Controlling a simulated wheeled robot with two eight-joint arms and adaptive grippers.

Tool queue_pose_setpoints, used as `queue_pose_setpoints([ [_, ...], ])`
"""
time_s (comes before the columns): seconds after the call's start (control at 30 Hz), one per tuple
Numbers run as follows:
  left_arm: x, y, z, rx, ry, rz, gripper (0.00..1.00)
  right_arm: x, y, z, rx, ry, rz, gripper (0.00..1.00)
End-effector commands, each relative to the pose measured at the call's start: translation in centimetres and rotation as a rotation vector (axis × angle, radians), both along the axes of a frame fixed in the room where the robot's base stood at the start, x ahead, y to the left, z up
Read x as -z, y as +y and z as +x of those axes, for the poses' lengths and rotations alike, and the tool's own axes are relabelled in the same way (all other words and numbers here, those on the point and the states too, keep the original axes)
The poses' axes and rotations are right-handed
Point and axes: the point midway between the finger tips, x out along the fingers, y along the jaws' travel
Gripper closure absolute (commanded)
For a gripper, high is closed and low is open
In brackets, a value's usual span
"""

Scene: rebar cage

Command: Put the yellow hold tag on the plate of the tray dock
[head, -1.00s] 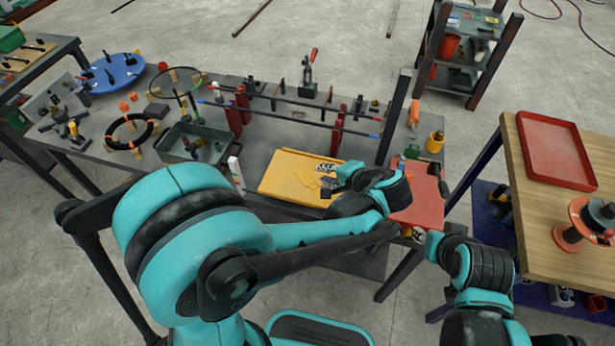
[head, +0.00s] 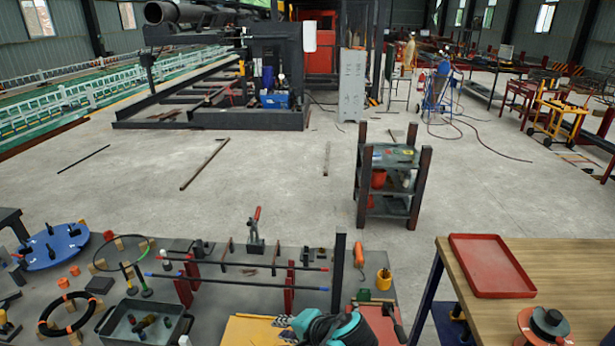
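A yellow board (head: 248,330) lies on the bench at the bottom of the head view, cut by the frame edge. I cannot make out the yellow hold tag apart from the board, and no plate is clearly recognisable as that of the tray dock.
A dark post (head: 338,272) rises behind. A grey bin (head: 145,322) is left; a red tray (head: 491,265) lies on the wooden table (head: 459,297).

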Motion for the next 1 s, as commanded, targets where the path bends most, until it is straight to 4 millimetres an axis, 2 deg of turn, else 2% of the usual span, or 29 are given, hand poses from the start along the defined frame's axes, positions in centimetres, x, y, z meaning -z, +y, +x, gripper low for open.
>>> queue_pose_setpoints([
  [0.2, 0.2, 5.7, -3.3, -0.092, 0.015, -0.268, 0.81, 0.9, 0.0, 0.0, 0.0, 0.0, 0.0, 0.64],
  [0.4, 0.5, 8.9, -7.6, -0.213, -0.059, -0.587, 0.81, 1.6, 0.0, 0.0, 0.0, 0.0, 0.0, 0.64],
  [0.63, 0.6, 10.2, -10.7, -0.334, -0.201, -0.859, 0.81, 2.2, 0.0, 0.0, 0.0, 0.0, 0.0, 0.64],
  [0.8, 0.4, 10.3, -11.4, -0.371, -0.256, -0.94, 0.81, 2.3, 0.0, 0.0, 0.0, 0.0, 0.0, 0.64],
  [1.0, 0.4, 10.3, -11.4, -0.374, -0.262, -0.948, 0.81, 2.3, 0.0, 0.0, 0.0, 0.0, 0.0, 0.64],
])
